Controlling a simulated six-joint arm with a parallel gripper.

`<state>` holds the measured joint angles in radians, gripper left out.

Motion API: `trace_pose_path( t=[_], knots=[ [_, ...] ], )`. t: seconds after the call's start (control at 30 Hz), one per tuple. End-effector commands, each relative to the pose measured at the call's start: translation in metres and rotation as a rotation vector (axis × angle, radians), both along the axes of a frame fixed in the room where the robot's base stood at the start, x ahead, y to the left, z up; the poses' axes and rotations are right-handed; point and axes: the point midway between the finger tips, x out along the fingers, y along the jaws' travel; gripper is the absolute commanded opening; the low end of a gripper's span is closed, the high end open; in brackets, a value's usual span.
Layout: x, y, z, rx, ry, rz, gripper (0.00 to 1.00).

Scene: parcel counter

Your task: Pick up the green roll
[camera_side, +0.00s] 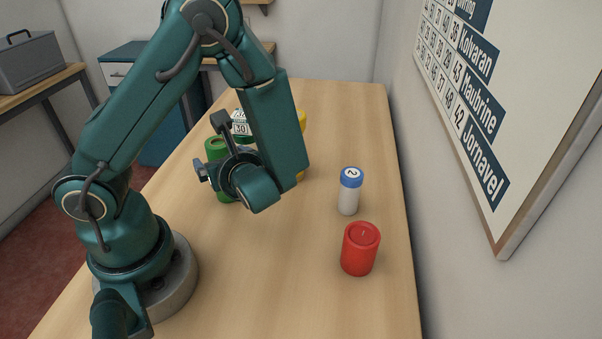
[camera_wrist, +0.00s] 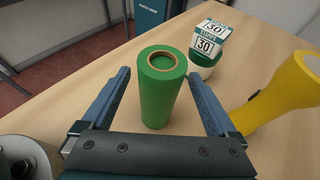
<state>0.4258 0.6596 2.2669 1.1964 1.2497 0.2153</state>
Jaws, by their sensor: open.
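The green roll (camera_wrist: 160,97) stands upright on the table in the wrist view, between the two open fingers of my gripper (camera_wrist: 158,105), with a gap on each side. A brown ring shows around its top. In the side view the green roll (camera_side: 215,149) is partly hidden behind my gripper (camera_side: 203,172) and arm. I cannot tell from the side view how far the fingers reach around it.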

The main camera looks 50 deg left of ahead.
Motion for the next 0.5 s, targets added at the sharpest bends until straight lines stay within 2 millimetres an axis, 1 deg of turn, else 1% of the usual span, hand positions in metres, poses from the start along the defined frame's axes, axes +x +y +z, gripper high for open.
trace_pose_path(
  t=[0.03,0.2,0.33,0.5],
  knots=[
    [-0.001,0.007,-0.003,0.001,0.004,0.006,0.94],
    [0.002,0.023,-0.009,0.001,0.004,0.005,0.94],
    [0.003,0.029,-0.012,-0.001,0.003,0.003,0.94],
    [0.003,0.030,-0.013,-0.002,0.003,0.001,0.94]
  ],
)
